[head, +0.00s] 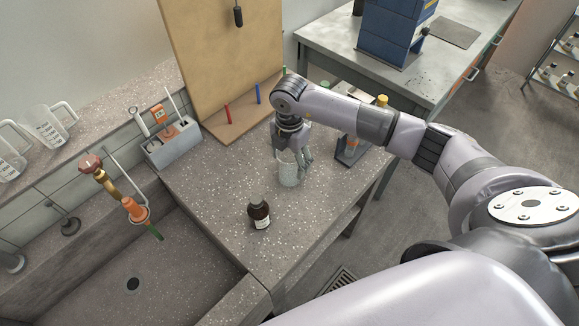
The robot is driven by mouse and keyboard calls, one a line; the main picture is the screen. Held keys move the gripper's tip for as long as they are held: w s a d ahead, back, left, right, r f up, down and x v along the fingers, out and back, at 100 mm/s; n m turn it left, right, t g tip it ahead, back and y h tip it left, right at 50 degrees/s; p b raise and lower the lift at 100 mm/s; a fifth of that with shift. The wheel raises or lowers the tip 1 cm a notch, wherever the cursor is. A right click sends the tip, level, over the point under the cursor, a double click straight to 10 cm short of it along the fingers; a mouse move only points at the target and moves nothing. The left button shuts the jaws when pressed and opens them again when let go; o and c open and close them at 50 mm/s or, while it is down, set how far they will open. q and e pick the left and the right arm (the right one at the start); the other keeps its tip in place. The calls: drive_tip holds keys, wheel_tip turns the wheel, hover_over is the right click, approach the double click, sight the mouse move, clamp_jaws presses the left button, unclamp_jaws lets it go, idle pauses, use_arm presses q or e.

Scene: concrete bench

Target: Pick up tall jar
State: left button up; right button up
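The tall jar (288,174) looks like a pale, whitish cylinder standing upright on the speckled bench (215,190). My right gripper (293,158) comes down from above at the jar's top, with its fingers around or right beside the rim. One finger shows along the jar's right side. Whether the fingers press on the jar is too small to tell. The jar appears to rest on the bench. My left gripper is not in view.
A dark brown bottle (259,212) stands in front of the jar, to its left. A wooden board (225,60) stands behind. A sink (130,270) with a tap (135,208) lies left. Bench between sink and jar is clear.

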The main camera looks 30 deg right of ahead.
drive_tip(key=c, duration=1.1)
drive_tip(key=shift+o, duration=0.2)
drive_tip(key=shift+r, duration=0.1)
